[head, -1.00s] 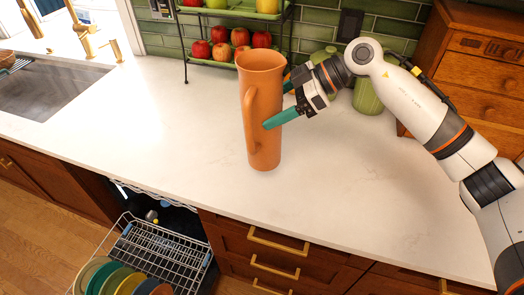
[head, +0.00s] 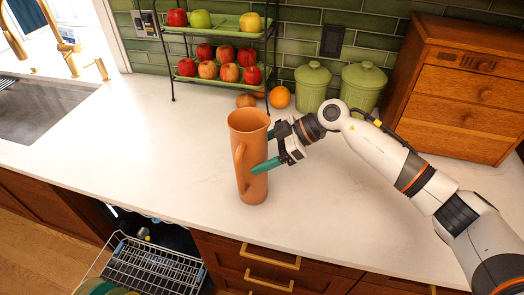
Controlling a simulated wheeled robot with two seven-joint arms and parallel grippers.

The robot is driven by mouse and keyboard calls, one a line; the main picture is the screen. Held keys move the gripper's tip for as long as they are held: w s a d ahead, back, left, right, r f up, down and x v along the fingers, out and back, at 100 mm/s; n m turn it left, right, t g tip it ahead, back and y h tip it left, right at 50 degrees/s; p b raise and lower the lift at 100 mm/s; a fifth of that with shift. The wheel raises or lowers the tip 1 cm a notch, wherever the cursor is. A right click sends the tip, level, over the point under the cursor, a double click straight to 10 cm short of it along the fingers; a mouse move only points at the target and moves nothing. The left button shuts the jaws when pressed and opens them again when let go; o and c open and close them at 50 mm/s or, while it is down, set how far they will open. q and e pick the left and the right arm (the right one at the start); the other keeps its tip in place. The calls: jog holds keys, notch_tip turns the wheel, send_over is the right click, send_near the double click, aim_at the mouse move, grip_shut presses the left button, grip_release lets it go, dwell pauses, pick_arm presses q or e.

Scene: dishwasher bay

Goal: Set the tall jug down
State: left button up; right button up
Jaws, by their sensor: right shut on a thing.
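The tall jug (head: 253,188) is orange-brown with a loop handle on its left side. It stands upright at the middle of the white countertop, its base looking to be on or very close to the surface. My right gripper (head: 264,152), with teal fingers, comes in from the right and is shut on the jug's body at mid-height. One finger shows across the near side of the jug; the other is mostly hidden behind it. My left gripper is out of view.
The white countertop (head: 130,150) is clear around the jug. A two-tier fruit rack (head: 215,83), an orange (head: 279,97) and two green canisters (head: 312,90) stand behind. A wooden drawer cabinet (head: 455,90) is at the right. A sink (head: 40,110) is left; an open dishwasher rack (head: 155,265) lies below.

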jog(key=o, duration=1.1)
jog(key=shift+w+f, duration=0.1)
jog(key=shift+w, duration=0.05)
jog(key=shift+b+v, duration=1.4)
jog(key=shift+v, duration=4.65)
